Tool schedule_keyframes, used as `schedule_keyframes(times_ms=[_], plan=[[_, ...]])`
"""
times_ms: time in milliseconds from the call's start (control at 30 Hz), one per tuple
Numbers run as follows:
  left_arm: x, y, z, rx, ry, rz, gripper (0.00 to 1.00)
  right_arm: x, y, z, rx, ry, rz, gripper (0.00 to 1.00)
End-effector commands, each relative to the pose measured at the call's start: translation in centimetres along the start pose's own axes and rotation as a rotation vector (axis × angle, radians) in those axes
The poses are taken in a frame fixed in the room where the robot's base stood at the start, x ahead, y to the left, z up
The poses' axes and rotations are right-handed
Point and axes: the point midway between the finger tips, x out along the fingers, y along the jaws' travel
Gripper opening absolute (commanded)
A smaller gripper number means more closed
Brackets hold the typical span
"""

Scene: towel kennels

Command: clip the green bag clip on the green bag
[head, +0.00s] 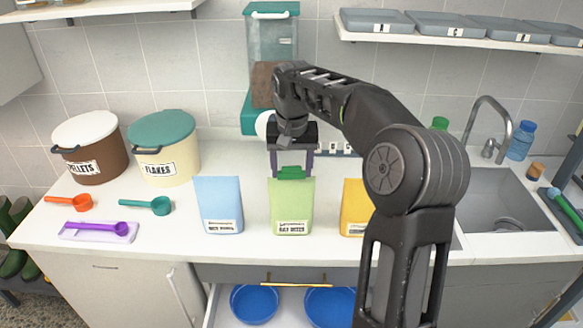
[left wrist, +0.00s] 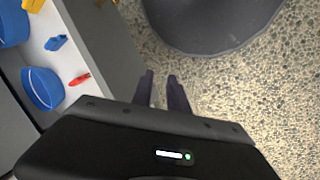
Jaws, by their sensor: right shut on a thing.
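The green bag (head: 291,212) stands upright on the counter between the blue bag (head: 218,207) and the yellow bag (head: 353,205). My right gripper (head: 291,171) is over it, shut on the green bag clip (head: 291,173). The clip is at the bag's top edge in the head view; I cannot tell whether it grips the bag. My left gripper (left wrist: 162,88) shows only in the left wrist view. Its fingers are apart and empty, over the speckled floor.
An open drawer (head: 208,306) below the counter holds blue bowls (head: 255,303). In the left wrist view it also holds a blue clip (left wrist: 56,42) and a red clip (left wrist: 79,79). Scoops and two bins (head: 90,147) are at left, a sink (head: 490,200) at right.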

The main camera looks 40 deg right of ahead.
Motion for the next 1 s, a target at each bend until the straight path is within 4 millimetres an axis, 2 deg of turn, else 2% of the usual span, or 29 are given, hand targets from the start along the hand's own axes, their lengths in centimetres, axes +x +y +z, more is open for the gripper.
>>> schedule_keyframes(times_ms=[33, 100, 1000], plan=[[0.23, -0.08, -0.01, 0.0, 0.0, 0.0, 0.2, 1.16, 0.04, 0.65, 0.0, -0.026, 0.006, 0.25], [0.31, -0.11, -0.01, 0.0, 0.0, 0.0, 0.2, 1.33, 0.05, 0.69, 0.001, -0.027, 0.006, 0.25], [0.69, -0.25, -0.01, 0.0, 0.0, 0.0, 0.2, 1.98, 0.26, 0.85, 0.007, -0.031, 0.007, 0.25]])
